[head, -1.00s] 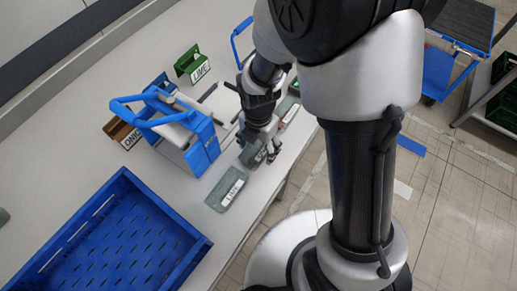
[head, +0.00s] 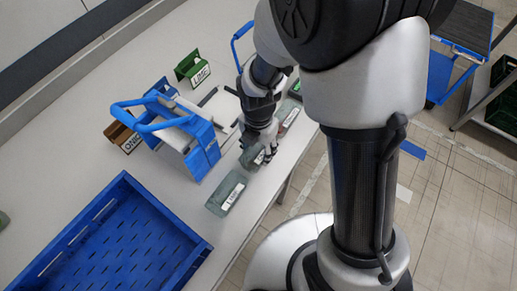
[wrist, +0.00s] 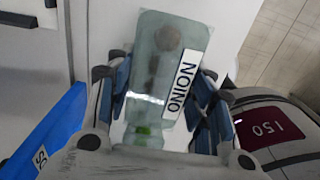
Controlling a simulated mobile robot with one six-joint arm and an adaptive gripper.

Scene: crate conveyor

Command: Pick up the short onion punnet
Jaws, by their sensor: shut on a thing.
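The clear, pale-green onion punnet (wrist: 150,60) fills the middle of the wrist view, its white ONION label along its right side and a few roundish items dimly visible inside. My gripper (wrist: 165,108) is shut on it, with blue-padded fingers on both sides. In the head view the punnet (head: 248,159) is at the front edge of the white table, partly hidden by my gripper (head: 264,154). I cannot tell whether it still touches the table.
Another labelled punnet (head: 225,196) lies just in front, and one more (head: 289,117) lies behind. A blue-framed device (head: 203,150) stands close on the left. A large blue crate (head: 122,185), a brown ONION holder (head: 119,135) and a green LIME holder (head: 190,66) are further left.

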